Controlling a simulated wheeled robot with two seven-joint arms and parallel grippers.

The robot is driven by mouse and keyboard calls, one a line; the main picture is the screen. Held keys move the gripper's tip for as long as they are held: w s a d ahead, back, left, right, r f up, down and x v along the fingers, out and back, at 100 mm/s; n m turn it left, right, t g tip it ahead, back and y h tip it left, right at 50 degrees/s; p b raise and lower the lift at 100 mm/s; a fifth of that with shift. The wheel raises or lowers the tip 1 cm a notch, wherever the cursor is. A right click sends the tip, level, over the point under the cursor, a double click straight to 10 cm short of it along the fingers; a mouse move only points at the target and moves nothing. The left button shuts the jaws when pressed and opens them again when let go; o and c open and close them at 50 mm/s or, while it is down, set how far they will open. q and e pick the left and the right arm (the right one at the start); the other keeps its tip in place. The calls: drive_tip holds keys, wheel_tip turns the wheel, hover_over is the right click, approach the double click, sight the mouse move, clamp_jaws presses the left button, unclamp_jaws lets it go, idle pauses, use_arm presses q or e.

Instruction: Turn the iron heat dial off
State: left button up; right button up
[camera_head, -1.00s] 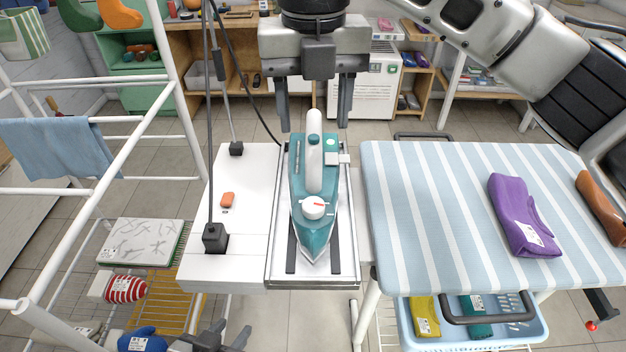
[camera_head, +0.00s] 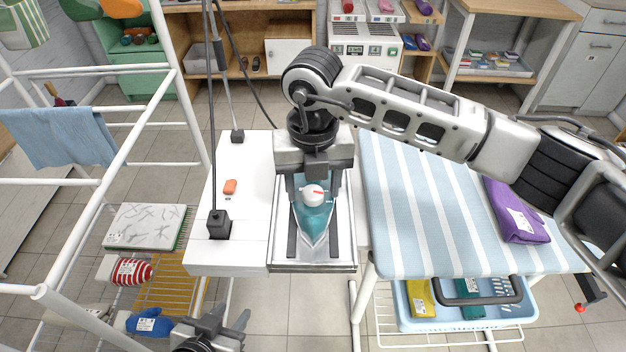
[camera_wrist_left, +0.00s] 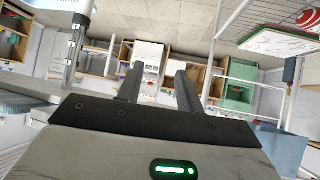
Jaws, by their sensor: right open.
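The teal iron (camera_head: 313,226) lies on a metal rest on the white board, its tip pointing toward me. Its white round heat dial (camera_head: 314,195) with a red mark faces up near the front. My right gripper (camera_head: 315,204) is over the iron, its two fingers spread to the left and right of the dial. Whether they touch it cannot be told. The iron's handle and rear are hidden behind the gripper. My left gripper (camera_head: 228,322) is low at the bottom edge, its fingers apart and empty; the left wrist view shows them spread (camera_wrist_left: 158,90).
The striped ironing board (camera_head: 420,220) with a folded purple cloth (camera_head: 512,212) is on the right. A white drying rack (camera_head: 120,160) stands further left.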

drive_tip(key=shift+c, duration=0.3)
drive_tip(key=c, duration=0.9)
